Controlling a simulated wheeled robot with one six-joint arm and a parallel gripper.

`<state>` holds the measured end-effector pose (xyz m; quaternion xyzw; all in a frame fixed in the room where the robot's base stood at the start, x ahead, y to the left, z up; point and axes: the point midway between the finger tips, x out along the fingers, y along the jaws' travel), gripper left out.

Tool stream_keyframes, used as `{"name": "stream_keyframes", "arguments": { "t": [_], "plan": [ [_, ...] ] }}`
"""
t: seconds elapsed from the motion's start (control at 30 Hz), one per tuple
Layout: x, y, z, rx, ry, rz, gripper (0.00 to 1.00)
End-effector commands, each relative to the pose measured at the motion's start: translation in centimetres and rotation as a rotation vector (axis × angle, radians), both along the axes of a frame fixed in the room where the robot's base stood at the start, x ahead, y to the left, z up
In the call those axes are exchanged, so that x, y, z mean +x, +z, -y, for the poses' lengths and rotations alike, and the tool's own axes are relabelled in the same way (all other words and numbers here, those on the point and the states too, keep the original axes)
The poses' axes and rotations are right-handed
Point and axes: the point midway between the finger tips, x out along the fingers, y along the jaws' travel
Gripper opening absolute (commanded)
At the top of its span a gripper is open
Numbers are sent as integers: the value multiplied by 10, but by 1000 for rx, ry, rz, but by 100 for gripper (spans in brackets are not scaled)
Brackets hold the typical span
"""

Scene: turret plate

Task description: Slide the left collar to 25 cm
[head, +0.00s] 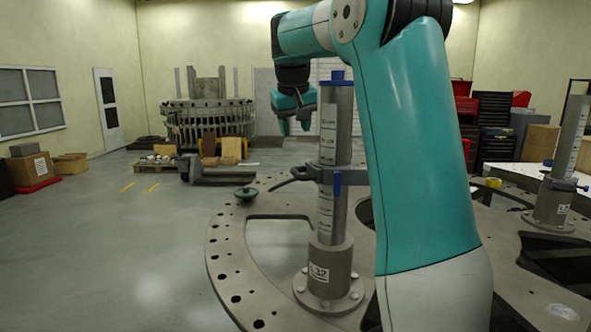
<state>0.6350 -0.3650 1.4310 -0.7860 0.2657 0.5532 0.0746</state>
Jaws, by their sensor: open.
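The left post (327,215) is a grey upright cylinder with a white scale strip, a blue cap and a flanged base labelled L32. The scale marks are too small to read surely. My gripper (296,128) is teal, points down and is open with nothing between its fingers. It shows left of the post's upper part, higher than the collar and apart from it. My arm hides the area right of the post.
The posts stand on a round grey turret plate (228,262) with holes and cut-outs. A second post (573,135) with its own collar (562,184) stands at the right. A dark green knob-like part (246,193) sits on the plate's far left.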

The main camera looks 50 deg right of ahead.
Motion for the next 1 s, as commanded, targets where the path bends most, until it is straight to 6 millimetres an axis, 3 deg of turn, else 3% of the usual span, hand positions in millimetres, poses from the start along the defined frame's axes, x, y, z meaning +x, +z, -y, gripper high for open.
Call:
{"name": "stream_keyframes", "arguments": {
  "t": [0.1, 0.5, 0.73, 1.0],
  "plan": [
    [6, -27, 9, 4, -1, -6, 45],
    [28, -102, 37, 3, 1, -3, 45],
    [34, -124, 45, 1, 1, -1, 45],
    [35, -127, 46, 1, 1, 0, 45]
  ]
}}
